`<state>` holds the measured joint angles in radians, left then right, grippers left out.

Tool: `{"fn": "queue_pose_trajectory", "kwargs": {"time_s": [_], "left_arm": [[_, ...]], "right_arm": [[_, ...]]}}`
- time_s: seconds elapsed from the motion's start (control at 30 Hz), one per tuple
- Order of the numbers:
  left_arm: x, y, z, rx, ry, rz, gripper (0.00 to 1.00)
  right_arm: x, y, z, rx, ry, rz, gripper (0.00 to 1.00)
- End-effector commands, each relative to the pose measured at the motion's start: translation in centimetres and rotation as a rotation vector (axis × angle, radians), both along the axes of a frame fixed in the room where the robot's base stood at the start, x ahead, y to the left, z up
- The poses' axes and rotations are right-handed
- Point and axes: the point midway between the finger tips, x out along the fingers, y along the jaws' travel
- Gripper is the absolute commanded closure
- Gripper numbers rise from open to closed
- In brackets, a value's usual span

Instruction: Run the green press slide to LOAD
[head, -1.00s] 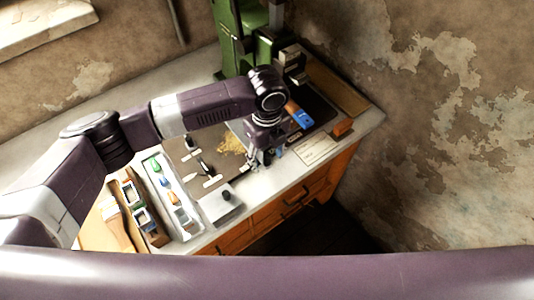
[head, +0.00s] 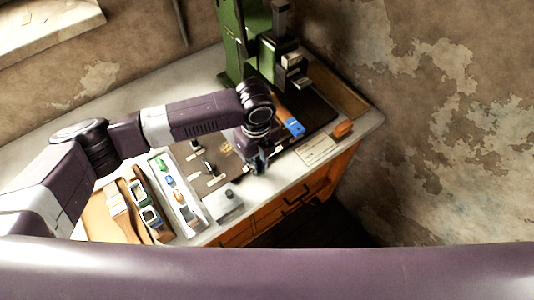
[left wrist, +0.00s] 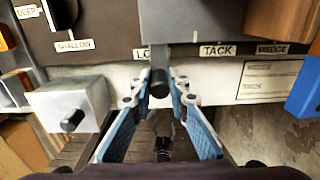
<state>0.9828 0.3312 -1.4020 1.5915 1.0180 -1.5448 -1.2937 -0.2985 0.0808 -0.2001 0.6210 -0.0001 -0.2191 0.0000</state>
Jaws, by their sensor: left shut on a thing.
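In the left wrist view a grey slide block (left wrist: 190,22) has a stem reaching down to a dark knob (left wrist: 159,84). The blue fingers of my left gripper (left wrist: 158,92) are shut on that knob. The stem covers all but the first letters of the LOAD label (left wrist: 139,54). The TACK label (left wrist: 217,50) is just right of the stem. In the head view the green press (head: 232,45) stands at the back of the bench. My left gripper (head: 259,163) is low over the bench's front edge and hides the knob there. My right gripper is out of view.
A grey block with a black knob (left wrist: 72,110) stands left of my gripper, below the SHALLOW label (left wrist: 73,46); it shows in the head view (head: 228,205). A tray of small coloured parts (head: 160,155) is further left. An orange block (head: 343,129) is right.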

Motion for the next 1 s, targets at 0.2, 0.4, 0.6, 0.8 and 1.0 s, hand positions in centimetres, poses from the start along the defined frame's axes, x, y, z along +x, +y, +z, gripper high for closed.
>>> {"fn": "queue_pose_trajectory", "kwargs": {"time_s": [0.2, 0.4, 0.6, 0.8, 1.0], "left_arm": [[-1.7, 2.3, 0.4, 0.003, 0.002, 0.002, 0.99], [-2.9, 4.1, 0.3, 0.002, 0.002, 0.002, 0.99], [-3.2, 4.5, 0.0, 0.001, -0.001, 0.001, 0.99], [-3.2, 4.5, 0.0, 0.002, -0.001, 0.001, 0.99], [-3.2, 4.5, 0.0, 0.001, -0.001, 0.001, 0.67]], "right_arm": [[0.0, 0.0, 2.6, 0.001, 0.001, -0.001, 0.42], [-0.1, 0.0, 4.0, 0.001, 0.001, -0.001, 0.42], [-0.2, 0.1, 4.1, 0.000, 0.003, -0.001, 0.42], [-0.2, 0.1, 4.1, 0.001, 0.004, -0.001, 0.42], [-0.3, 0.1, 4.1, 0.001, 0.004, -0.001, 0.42]]}}
